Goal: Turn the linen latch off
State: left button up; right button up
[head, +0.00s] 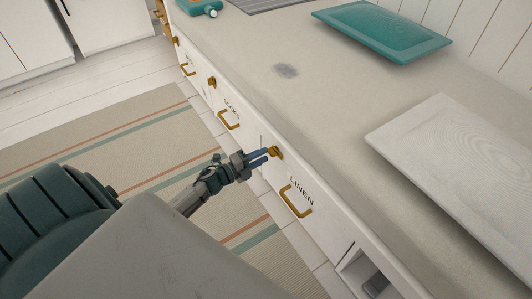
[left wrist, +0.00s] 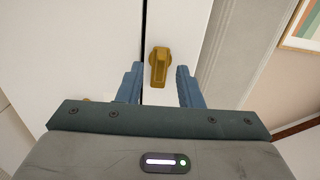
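The left gripper (left wrist: 160,85) also shows in the wrist view, empty. The linen drawer's brass handle (head: 296,202) is below the latch. My right gripper is not in view.
Other drawers with brass handles (head: 229,121) and another brass latch (head: 212,82) run along the front toward the back left. The countertop holds a pale board (head: 465,165), a teal tray (head: 382,28) and a teal bottle (head: 199,7). A striped rug (head: 130,135) lies on the floor.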

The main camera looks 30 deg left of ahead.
pick_arm(q)
jog(key=p+v, duration=0.1)
jog(key=v, duration=0.7)
jog(key=shift+s+a, duration=0.1)
